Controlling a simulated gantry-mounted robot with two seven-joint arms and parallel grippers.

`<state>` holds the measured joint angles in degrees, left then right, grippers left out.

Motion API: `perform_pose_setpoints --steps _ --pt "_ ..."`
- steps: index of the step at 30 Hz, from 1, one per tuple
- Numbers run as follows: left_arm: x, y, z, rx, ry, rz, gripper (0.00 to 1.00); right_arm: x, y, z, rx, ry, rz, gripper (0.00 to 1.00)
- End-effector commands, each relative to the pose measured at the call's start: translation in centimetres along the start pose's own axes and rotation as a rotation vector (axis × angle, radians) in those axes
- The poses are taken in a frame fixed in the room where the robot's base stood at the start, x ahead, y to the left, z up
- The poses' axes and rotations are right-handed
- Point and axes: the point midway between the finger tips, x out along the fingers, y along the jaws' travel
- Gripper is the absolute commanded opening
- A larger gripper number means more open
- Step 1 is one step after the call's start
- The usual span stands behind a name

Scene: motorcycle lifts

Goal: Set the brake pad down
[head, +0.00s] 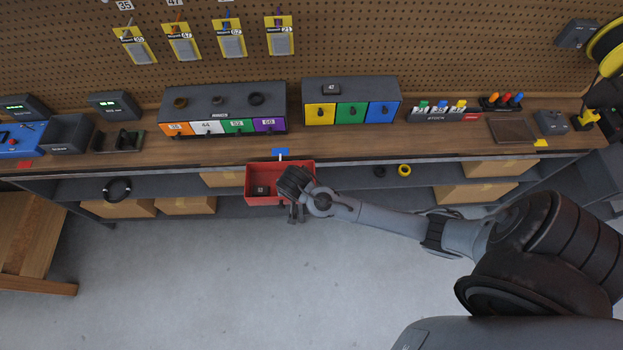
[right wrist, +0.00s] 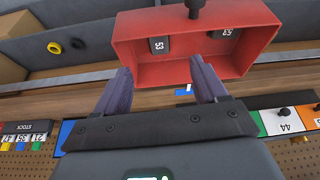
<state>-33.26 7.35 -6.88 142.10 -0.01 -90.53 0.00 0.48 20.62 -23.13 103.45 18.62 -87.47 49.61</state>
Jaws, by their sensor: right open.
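Two small black brake pads marked 53 lie inside an open red bin (head: 250,180). In the head view one pad (head: 261,190) shows, and my arm hides the bin's right part. My right gripper (head: 293,182) is over the bin's right side. In the right wrist view its two fingers (right wrist: 160,76) are apart with nothing between them, near the bin's edge. My left gripper is not in view.
Grey drawer boxes with coloured fronts (head: 222,98) and (head: 352,89) stand on the wooden bench (head: 300,140). A blue label (head: 280,152) is at the bench edge. The lower shelf holds cartons (head: 187,205), a black ring (head: 117,188) and a yellow ring (head: 404,170).

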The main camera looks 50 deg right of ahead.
Motion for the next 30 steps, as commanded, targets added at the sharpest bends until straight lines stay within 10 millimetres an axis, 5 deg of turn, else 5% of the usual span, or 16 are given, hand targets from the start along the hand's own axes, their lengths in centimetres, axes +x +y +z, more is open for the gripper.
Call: perform_pose_setpoints --steps 6,12,19,30 --pt "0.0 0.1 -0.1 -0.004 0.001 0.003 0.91 -4.9 1.4 7.0 -0.334 -0.085 -0.135 0.71" --pt "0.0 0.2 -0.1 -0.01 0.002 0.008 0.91 -10.5 4.7 10.8 -0.652 -0.081 -0.242 0.71" --pt "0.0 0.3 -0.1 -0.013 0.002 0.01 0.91 -14.1 7.3 11.9 -0.845 -0.046 -0.277 0.71" --pt "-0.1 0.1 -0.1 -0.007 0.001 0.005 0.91 -14.5 7.5 11.9 -0.868 -0.04 -0.28 0.71"
